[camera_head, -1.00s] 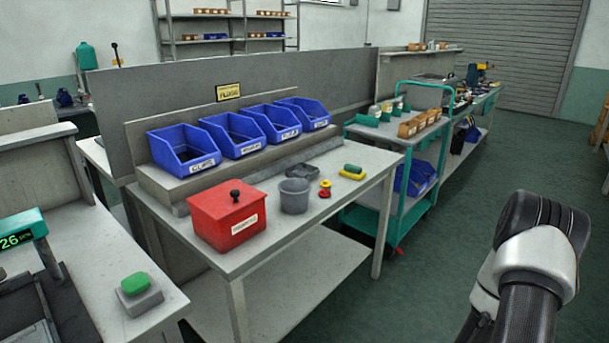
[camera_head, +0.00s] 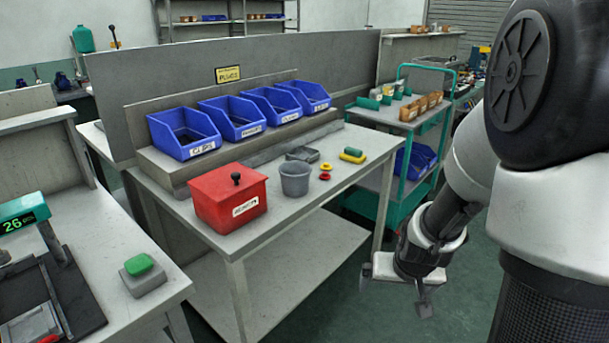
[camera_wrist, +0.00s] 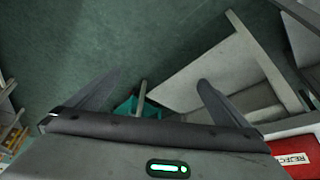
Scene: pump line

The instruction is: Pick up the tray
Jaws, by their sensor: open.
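A small dark grey tray (camera_head: 302,154) lies on the grey workbench (camera_head: 330,190), behind a grey cup and in front of the blue bins. It looks shallow; its contents are too small to tell. My gripper (camera_head: 395,292) hangs low at the right of the bench, beyond its right end and clear of the tray. I cannot make out the tray in the wrist view.
A red lidded box (camera_head: 228,198), the grey cup (camera_head: 295,178), red and yellow parts (camera_head: 326,171) and a green-yellow cylinder (camera_head: 353,155) share the bench top. Several blue bins (camera_head: 185,133) line its raised back. A green cart (camera_head: 412,140) stands beyond the bench's right end.

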